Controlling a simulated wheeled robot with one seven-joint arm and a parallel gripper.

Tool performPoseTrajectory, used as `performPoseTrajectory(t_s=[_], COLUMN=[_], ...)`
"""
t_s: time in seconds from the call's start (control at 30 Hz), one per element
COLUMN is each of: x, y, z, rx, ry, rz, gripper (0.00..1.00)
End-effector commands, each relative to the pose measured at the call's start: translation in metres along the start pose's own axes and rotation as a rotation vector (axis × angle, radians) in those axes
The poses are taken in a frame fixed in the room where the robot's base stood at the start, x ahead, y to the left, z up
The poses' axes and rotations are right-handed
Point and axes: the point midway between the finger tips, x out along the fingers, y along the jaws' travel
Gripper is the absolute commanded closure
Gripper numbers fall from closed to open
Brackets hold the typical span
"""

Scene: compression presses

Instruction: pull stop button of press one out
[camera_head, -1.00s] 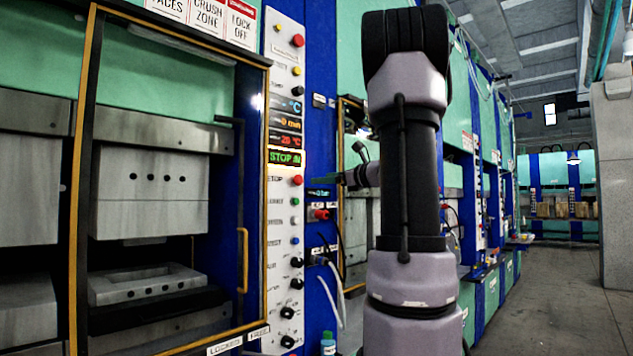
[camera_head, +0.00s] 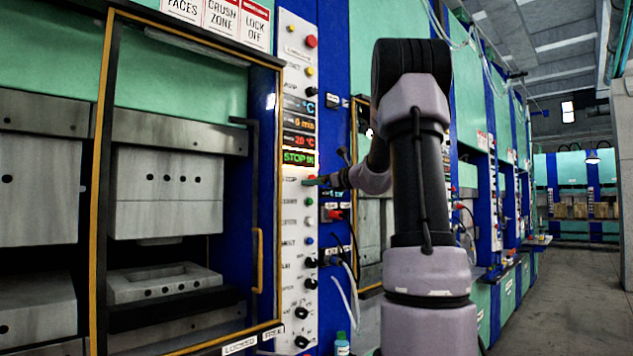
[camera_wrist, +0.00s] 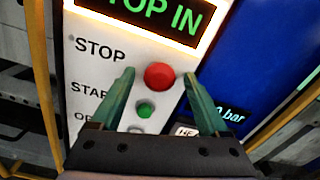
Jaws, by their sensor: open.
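The stop button of press one is a red round knob (camera_wrist: 159,76) beside the label "STOP" on the white control panel (camera_head: 290,215). In the wrist view it shows between the tips of my gripper (camera_wrist: 158,88), whose two green fingers are spread apart with nothing held. I cannot tell whether the fingertips reach the button's depth. In the head view my gripper (camera_head: 315,181) is at the panel at the stop button's height and hides the button. The lit display (camera_head: 299,158) above it reads "STOP IN".
A green start button (camera_wrist: 145,110) sits just below the stop button, close to the fingers. Another red button (camera_head: 311,41) is at the panel's top. The yellow-framed press door (camera_head: 104,180) stands left. A red knob (camera_head: 335,215) and hoses (camera_head: 350,285) are right of the panel.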

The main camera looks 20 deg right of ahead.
Motion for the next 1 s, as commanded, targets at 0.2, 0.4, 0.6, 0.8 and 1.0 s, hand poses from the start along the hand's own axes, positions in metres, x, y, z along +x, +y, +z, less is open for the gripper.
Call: performPoseTrajectory(t_s=[0.2, 0.4, 0.6, 0.8, 1.0], x=[-0.0003, -0.0004, -0.0005, -0.0005, -0.0005], y=[0.0002, 0.0001, 0.0001, 0.0000, 0.0000], z=[0.0001, 0.0002, 0.0003, 0.0003, 0.0003], rx=[0.000, -0.001, -0.001, -0.001, -0.001], ry=[0.000, 0.000, 0.000, 0.000, 0.000], rz=[0.000, 0.000, 0.000, 0.000, 0.000], gripper=[0.71, 1.00, 1.00, 1.00, 1.00])
